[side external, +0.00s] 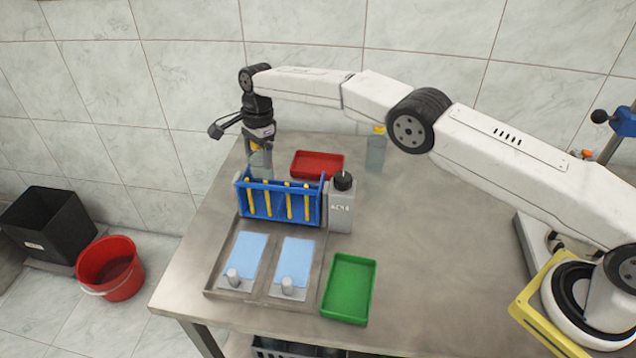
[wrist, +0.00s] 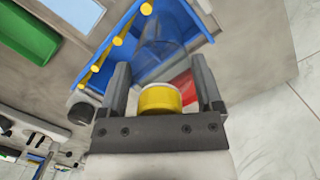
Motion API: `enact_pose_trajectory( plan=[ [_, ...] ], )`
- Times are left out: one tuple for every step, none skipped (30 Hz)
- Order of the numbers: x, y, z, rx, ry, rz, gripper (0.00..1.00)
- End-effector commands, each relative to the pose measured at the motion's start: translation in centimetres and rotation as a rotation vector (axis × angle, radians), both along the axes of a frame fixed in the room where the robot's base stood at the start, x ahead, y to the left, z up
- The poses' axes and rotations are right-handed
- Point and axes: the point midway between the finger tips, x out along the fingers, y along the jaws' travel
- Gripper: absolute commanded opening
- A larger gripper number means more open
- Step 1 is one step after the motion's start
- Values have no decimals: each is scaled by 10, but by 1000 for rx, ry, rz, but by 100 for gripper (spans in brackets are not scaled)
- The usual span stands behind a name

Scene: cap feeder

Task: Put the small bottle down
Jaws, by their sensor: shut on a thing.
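The small bottle, pale and see-through with a yellow cap, is in my gripper (side external: 258,146). In the side view its body (side external: 261,163) hangs upright below the jaws, at the back left of the blue rack. The rack hides its lower end, so I cannot tell whether it touches anything. In the wrist view the yellow cap (wrist: 160,98) sits between the two grey fingers of my gripper (wrist: 160,80). The fingers are shut on the bottle.
The blue rack (side external: 262,212) has several yellow bars. A red tray (side external: 318,176), another yellow-capped bottle (side external: 376,152) and a grey black-capped bottle (side external: 341,212) stand near it. In front are a metal tray (side external: 262,283) and a green tray (side external: 348,288).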

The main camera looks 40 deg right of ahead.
Motion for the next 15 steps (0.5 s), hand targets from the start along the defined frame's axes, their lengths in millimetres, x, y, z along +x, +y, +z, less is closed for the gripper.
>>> enact_pose_trajectory(
  plan=[
    [1, 0, 1, 0, -3, 0, 0],
    [1, 0, 1, 0, -3, 0, 0],
    [0, 0, 0, 0, -3, 0, 0],
    [0, 0, 0, 0, -2, 0, 0],
    [0, 0, -2, 0, -2, 0, 0],
    [0, 0, -4, 0, -1, 0, 0],
    [0, 0, -7, 0, -1, 0, 0],
    [0, 0, -10, 0, 0, 0, 0],
    [0, 0, -14, 0, 1, 0, 0],
    [0, 0, -17, 0, 1, 0, 0],
    [0, 0, -21, 0, 1, 0, 0],
    [0, 0, -26, 0, 1, 0, 0],
    [0, 0, -29, 0, 1, 0, 0],
    [0, 0, -32, 0, -1, 0, 0],
    [0, 0, -35, 0, -2, 0, 0]
  ],
)
